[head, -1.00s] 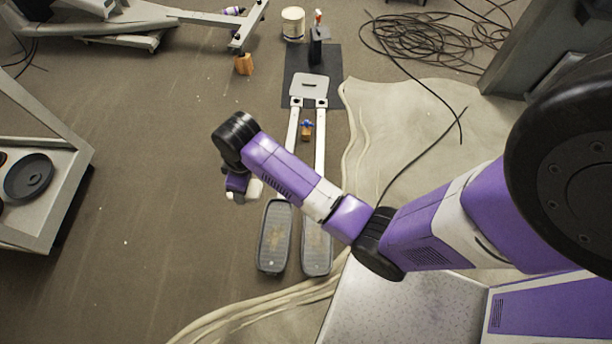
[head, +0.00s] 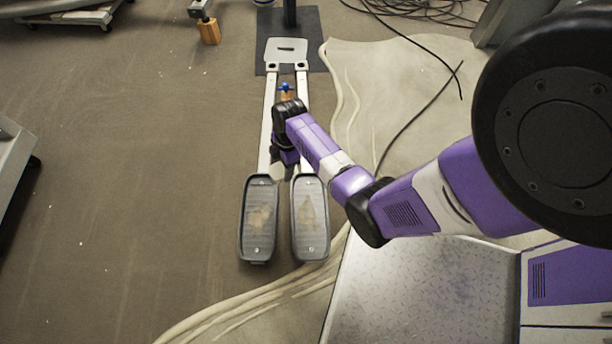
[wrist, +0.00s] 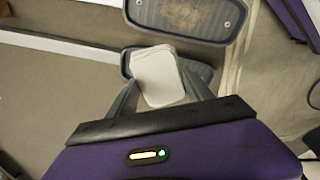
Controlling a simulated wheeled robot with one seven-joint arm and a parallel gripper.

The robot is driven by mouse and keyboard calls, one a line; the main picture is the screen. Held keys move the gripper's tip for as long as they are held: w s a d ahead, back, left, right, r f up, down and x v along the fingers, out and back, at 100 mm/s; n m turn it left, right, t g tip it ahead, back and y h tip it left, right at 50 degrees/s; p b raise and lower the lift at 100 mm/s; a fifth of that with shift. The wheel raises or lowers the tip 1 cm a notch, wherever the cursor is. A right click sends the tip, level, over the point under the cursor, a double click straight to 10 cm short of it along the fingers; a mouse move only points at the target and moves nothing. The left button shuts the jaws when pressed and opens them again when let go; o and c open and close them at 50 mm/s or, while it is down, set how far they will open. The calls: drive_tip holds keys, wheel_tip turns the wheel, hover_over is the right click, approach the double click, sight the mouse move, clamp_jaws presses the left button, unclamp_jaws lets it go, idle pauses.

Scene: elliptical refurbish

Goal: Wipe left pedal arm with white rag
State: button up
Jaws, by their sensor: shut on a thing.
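The left pedal arm (head: 268,125) is a long white bar running down to the left foot pedal (head: 258,222). My gripper (head: 283,170) is between the two pedal arms, just above the pedals. Its fingers are shut on the white rag (wrist: 158,76), a pale square pad. The rag overlaps the near end of the left pedal arm and left pedal in the wrist view. I cannot tell whether it touches them.
The right pedal (head: 310,215) and right pedal arm (head: 302,92) lie close beside the left ones. A small wooden block with a blue top (head: 286,92) is between the arms.

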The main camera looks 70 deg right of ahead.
sight(308, 184)
drive_tip(key=s+d+f+n+b, duration=0.1)
drive_tip(key=s+f+b, duration=0.1)
drive_tip(key=f+b, duration=0.3)
drive_tip(key=s+d+f+n+b, duration=0.1)
drive_tip(key=f+b, duration=0.4)
drive_tip(key=f, duration=0.5)
drive_tip(key=s+d+f+b, duration=0.2)
drive_tip(key=s+f+b, duration=0.1)
drive_tip(key=f+b, duration=0.2)
drive_tip(key=shift+s+d+f+n+b, duration=0.15)
drive_tip(key=shift+f+n+b, duration=0.25)
drive_tip(key=shift+f, duration=1)
drive_tip(key=shift+c, duration=0.6)
drive_tip(key=shift+s, duration=0.1)
